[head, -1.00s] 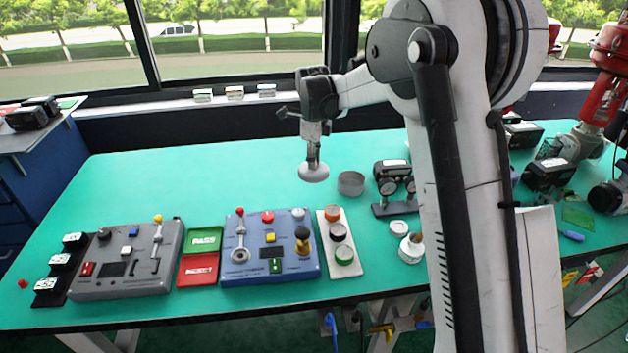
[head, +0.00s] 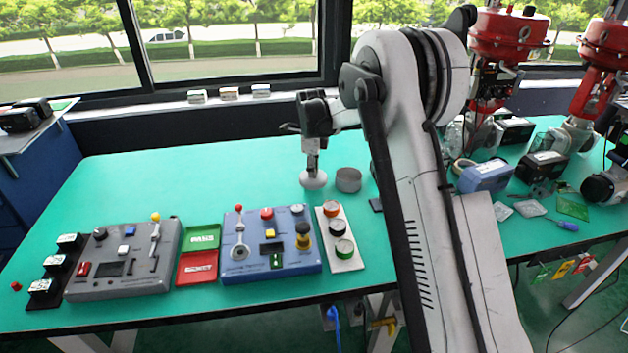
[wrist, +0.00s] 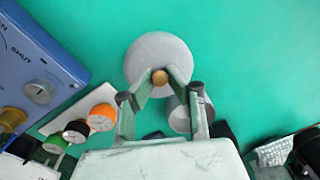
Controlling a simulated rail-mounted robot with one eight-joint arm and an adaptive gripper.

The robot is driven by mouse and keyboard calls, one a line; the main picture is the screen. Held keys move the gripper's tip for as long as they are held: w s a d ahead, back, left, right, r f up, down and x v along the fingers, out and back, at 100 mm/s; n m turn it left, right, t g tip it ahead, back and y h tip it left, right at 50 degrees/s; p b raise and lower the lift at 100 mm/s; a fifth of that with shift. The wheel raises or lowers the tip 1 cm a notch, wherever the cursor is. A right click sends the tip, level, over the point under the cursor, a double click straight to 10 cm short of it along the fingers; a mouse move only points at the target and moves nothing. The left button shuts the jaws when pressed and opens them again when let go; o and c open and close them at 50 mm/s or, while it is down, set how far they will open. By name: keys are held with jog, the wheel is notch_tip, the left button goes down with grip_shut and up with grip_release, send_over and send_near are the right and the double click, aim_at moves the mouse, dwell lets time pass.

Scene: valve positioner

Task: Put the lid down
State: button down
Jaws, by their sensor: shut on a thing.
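The lid (head: 313,181) is a pale grey round disc with a tan knob (wrist: 160,77), and also shows in the wrist view (wrist: 158,50). My gripper (head: 313,167) points down and is shut on the knob, its fingers on either side of it in the wrist view. The lid is level, at or just above the green table; I cannot tell whether it touches. A grey round pot (head: 348,181) stands just right of the lid, and it shows partly behind a finger in the wrist view (wrist: 180,115).
A blue control box (head: 268,247) and a white strip with orange, black and green buttons (head: 340,238) lie in front. A grey control box (head: 122,262) and green and red trays (head: 198,268) are at left. The green table (head: 200,180) is clear left of the lid.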

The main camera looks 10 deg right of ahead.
aim_at(314, 188)
jog(key=shift+w+d+f, duration=0.15)
jog(key=shift+d+f, duration=0.05)
jog(key=shift+f, duration=1.95)
jog(key=shift+f, duration=0.1)
jog(key=shift+f+b, duration=0.1)
jog(key=shift+b, duration=0.2)
jog(key=c, duration=1.7)
grip_release()
